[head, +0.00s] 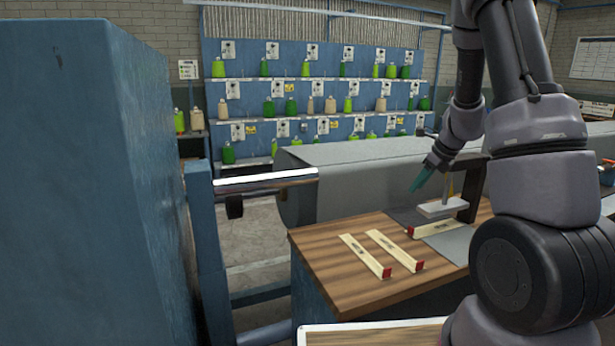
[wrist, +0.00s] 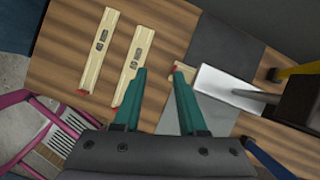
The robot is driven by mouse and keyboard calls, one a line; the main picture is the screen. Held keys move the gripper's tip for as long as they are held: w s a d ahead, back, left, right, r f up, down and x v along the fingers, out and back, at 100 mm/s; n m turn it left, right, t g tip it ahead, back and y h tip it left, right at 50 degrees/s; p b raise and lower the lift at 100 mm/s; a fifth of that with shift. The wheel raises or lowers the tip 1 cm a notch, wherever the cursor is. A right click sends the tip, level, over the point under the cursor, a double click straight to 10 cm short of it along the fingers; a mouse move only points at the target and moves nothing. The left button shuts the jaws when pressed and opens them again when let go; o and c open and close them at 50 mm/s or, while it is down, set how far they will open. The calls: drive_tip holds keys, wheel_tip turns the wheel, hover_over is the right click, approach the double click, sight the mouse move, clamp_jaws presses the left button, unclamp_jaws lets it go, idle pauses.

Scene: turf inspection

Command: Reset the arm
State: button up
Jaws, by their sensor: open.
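My gripper (head: 418,182) is raised over the wooden table (head: 335,280) with its teal fingers pointing down. In the wrist view, the fingers of my gripper (wrist: 160,76) are spread apart, with nothing between them. Two pale wooden strips with red ends, a left one (head: 366,256) and a middle one (head: 395,250), lie side by side on the bare wood. A third pale strip (head: 425,229) lies farther right, by the grey mat, and shows partly behind a finger in the wrist view (wrist: 184,70).
A white flat block with an upright handle (head: 440,209) stands beside a dark stand (head: 470,187). A large grey roll (head: 350,185) lies behind the table. A blue panel (head: 90,180) fills the left. Shelves of green and beige cones (head: 315,88) stand behind.

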drive_tip(key=s+a+r+n+y, duration=0.1)
drive_tip(key=s+a+r+n, duration=0.25)
drive_tip(key=r, duration=0.25)
drive_tip(key=s+a+r+n+t, duration=0.1)
drive_tip(key=s+a+r+n, duration=0.1)
drive_tip(key=s+r+n, duration=0.3)
drive_tip(key=s+a+r+n+y, duration=0.1)
drive_tip(key=s+a+r+n, duration=0.2)
drive_tip(key=r, duration=0.3)
drive_tip(key=s+a+r+n+h, duration=0.1)
drive_tip(key=s+r+n, duration=0.2)
drive_tip(key=s+n, duration=0.3)
drive_tip(key=s+a+r+n+t+h, duration=0.1)
drive_tip(key=s+r+n, duration=0.3)
drive_tip(key=s+n, duration=0.3)
drive_tip(key=s, duration=0.3)
drive_tip(key=shift+r+t+h, duration=0.25)
drive_tip(key=shift+t+h, duration=0.05)
drive_tip(key=shift+w+a, duration=0.1)
drive_tip(key=shift+a, duration=0.05)
